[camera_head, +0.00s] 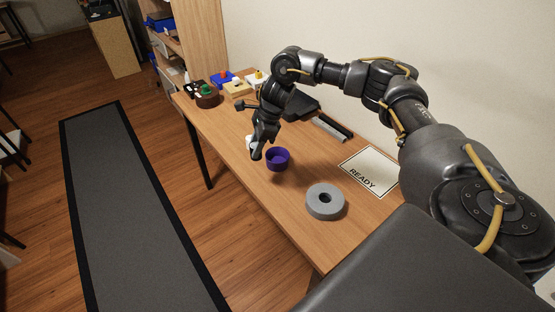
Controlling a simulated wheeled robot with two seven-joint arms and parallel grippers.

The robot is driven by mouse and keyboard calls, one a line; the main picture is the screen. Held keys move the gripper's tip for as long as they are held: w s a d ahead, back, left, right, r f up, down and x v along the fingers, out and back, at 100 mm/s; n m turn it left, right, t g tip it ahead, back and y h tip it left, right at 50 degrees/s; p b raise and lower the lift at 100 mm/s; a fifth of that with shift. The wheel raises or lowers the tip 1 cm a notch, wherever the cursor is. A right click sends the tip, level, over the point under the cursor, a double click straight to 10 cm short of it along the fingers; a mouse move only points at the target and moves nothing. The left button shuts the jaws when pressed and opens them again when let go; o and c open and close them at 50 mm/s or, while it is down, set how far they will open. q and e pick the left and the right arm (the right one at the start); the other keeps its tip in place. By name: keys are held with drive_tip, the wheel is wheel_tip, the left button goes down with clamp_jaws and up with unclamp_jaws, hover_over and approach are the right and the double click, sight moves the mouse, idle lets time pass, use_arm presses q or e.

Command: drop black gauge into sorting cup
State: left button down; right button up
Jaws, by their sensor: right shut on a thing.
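The sorting cup (278,164) is a small purple open cup standing on the wooden table. My right gripper (257,151) points down just left of the cup, close to its rim in the picture. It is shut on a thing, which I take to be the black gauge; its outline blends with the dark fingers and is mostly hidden. A small white patch (250,142) shows beside the fingers, and I cannot tell what it belongs to. My left gripper is out of view.
A grey ring (325,201) lies at the near part of the table (290,205). A READY sign (370,171) lies to the right. Colored button blocks (223,79) and a dark round piece with a green knob (207,96) stand at the far end. A dark tool lies by the wall.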

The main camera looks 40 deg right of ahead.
sight(281, 150)
drive_tip(key=d+f+m+t+h, duration=0.1)
drive_tip(key=d+f+m+t, duration=0.15)
drive_tip(key=d+m, duration=0.6)
drive_tip(key=shift+w+d+f+n+g+b, duration=0.15)
drive_tip(key=shift+d+f+n+b, duration=0.45)
drive_tip(key=shift+f, duration=0.55)
drive_tip(key=shift+w+d+f+n+g+b, duration=0.15)
drive_tip(key=shift+f+n+b, duration=0.2)
drive_tip(key=shift+f+b, duration=0.6)
drive_tip(key=shift+w+d+f+n+g+b, duration=0.15)
drive_tip(key=shift+d+f+n+b, duration=0.3)
drive_tip(key=shift+f, duration=0.85)
drive_tip(key=o, duration=1.1)
drive_tip(key=v, duration=0.3)
drive_tip(key=b+v, duration=0.1)
drive_tip(key=v, duration=0.3)
drive_tip(key=b+v, duration=0.1)
drive_tip(key=v, duration=0.2)
drive_tip(key=shift+s+a+r, duration=0.15)
drive_tip(key=shift+s+r, duration=0.1)
drive_tip(key=shift+r, duration=0.15)
